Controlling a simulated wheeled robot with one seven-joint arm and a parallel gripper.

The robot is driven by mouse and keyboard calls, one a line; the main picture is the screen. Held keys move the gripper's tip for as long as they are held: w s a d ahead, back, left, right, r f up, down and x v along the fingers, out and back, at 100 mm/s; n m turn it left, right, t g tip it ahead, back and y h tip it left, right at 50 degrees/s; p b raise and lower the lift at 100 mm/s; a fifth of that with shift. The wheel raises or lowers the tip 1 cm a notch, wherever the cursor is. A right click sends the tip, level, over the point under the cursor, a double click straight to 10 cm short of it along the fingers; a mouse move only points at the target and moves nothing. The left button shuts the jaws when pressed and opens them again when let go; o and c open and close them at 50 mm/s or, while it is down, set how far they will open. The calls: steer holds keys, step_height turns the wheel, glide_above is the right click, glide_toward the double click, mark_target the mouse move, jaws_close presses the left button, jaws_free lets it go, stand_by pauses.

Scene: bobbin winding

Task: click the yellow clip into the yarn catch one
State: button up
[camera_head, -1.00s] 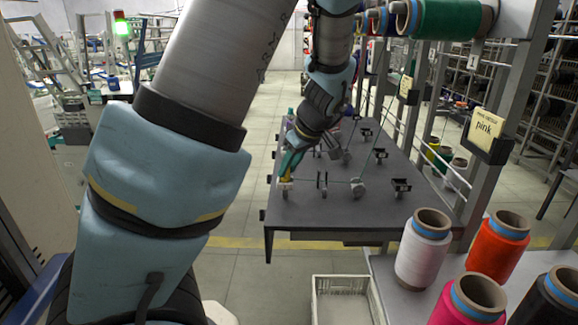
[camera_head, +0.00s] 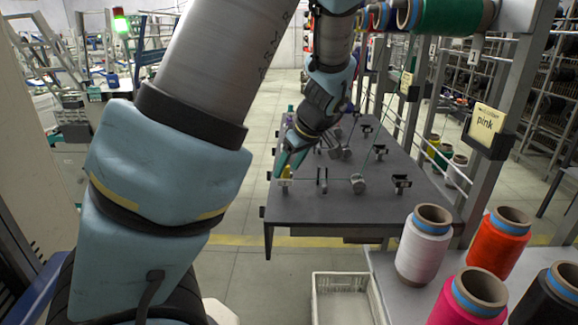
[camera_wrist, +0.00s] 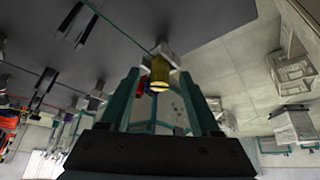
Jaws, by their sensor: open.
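The small yellow clip (camera_head: 287,171) stands at the left front edge of the dark table, on a small metal yarn catch (camera_head: 286,187). In the wrist view the yellow clip (camera_wrist: 160,72) is cylinder-like and sits against the grey metal catch block (camera_wrist: 165,49); a thin yarn runs to the block from the upper left. My gripper (camera_head: 284,163) has teal fingers that are spread apart and empty. The clip shows between the fingertips in the wrist view, with gaps on both sides. How deep the clip sits in the catch I cannot tell.
The dark table (camera_head: 330,209) carries several small metal posts and guides, with yarn strung across. Yarn cones, such as a white one (camera_head: 424,246), stand at the front right near a white bin (camera_head: 342,299).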

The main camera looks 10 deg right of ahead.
steer(key=v, duration=1)
steer(key=s+a+f+m+g+h, duration=0.1)
steer(key=s+a+f+m, duration=0.3)
steer(key=a, duration=0.6)
steer(key=s+a+f+m+g+h, duration=0.2)
steer(key=s+a+f+m, duration=0.2)
steer(key=a, duration=0.6)
step_height(320, 180, down, 2)
steer(key=shift+s+f+b, duration=0.25)
steer(key=shift+s+b, duration=0.15)
steer(key=shift+b, duration=0.05)
